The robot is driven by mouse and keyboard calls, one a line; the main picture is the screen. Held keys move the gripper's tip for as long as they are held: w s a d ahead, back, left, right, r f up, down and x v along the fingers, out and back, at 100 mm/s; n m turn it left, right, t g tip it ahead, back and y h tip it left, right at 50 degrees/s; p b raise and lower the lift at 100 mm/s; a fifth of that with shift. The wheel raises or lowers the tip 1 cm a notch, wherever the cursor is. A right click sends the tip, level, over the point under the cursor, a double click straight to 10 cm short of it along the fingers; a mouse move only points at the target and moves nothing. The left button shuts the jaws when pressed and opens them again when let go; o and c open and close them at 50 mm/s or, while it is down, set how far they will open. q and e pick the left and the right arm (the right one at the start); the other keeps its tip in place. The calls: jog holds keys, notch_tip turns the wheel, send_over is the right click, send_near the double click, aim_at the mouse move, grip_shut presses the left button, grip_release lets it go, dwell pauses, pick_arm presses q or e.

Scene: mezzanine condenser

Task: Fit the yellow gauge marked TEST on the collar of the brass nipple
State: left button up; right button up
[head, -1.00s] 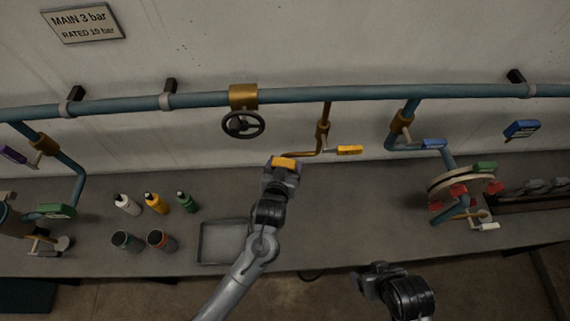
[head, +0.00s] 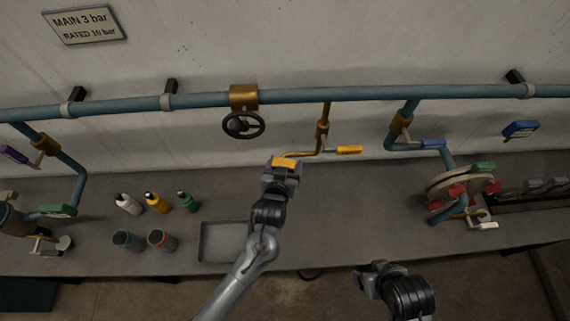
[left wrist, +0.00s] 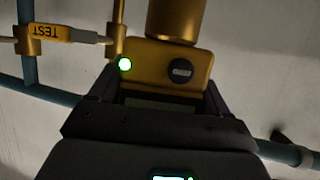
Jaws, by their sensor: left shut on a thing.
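My left gripper (head: 284,166) is shut on the yellow gauge (head: 287,162), near the left end of the thin brass pipe (head: 305,152). In the left wrist view the gauge (left wrist: 150,68) shows a lit green lamp and a black knob, between the fingers (left wrist: 160,105). A wide brass cylinder (left wrist: 176,18) stands against the gauge's upper side there. I cannot tell whether it belongs to the gauge or to the nipple, or whether the gauge is seated. A yellow lever sleeve marked TEST (left wrist: 62,33) is on the branch valve. My right gripper (head: 372,276) hangs at the front; its fingers are unclear.
The blue main pipe (head: 200,101) with a black handwheel (head: 243,125) runs along the wall. An empty grey tray (head: 225,241) lies left of my left forearm. Several bottles and cups stand farther left. The bench right of the forearm is clear up to a flanged assembly (head: 463,187).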

pick_arm(q)
jog(key=shift+r, duration=0.1)
dwell(0.7)
dwell(0.6)
jog(key=shift+f+b, duration=0.4)
jog(key=shift+f, duration=0.75)
jog(key=shift+f+b, duration=0.75)
jog(key=shift+f, duration=0.5)
jog(key=o, duration=1.2)
jog(key=shift+o, duration=0.2)
jog(key=shift+s, duration=0.1)
jog(key=b+v, duration=0.1)
jog(key=v, duration=0.9)
jog(key=shift+s+r, duration=0.2)
jog(key=shift+s, duration=0.05)
